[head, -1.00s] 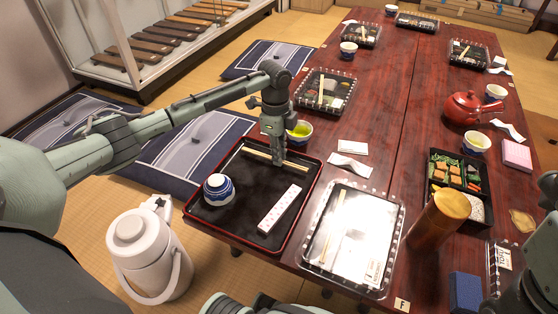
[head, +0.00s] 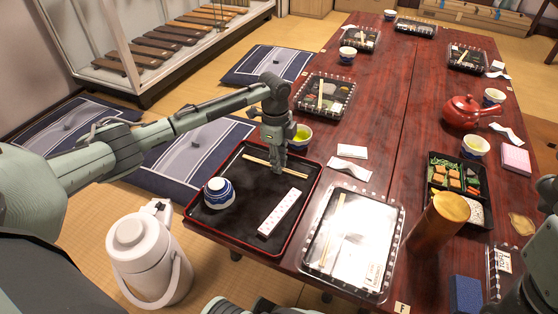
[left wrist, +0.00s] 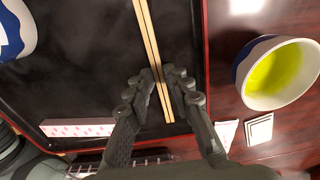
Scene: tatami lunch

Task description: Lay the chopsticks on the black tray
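The pair of pale wooden chopsticks (head: 262,161) lies across the far part of the black tray (head: 232,233), at or just above its surface; I cannot tell whether they touch it. My left gripper (head: 277,172) points down over the tray's right half, with its fingers closed in around the chopsticks. In the left wrist view the chopsticks (left wrist: 148,35) run between the two fingertips (left wrist: 163,85), with one end just behind the tips. The fingers hide a short stretch of them in the head view.
On the tray are a blue-and-white cup (head: 219,192) and a white patterned box (head: 283,212). A green tea bowl (head: 300,137) stands close beyond the tray's right edge. A clear-lidded box (head: 350,243), wooden canister (head: 440,222) and red teapot (head: 465,112) stand on the table.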

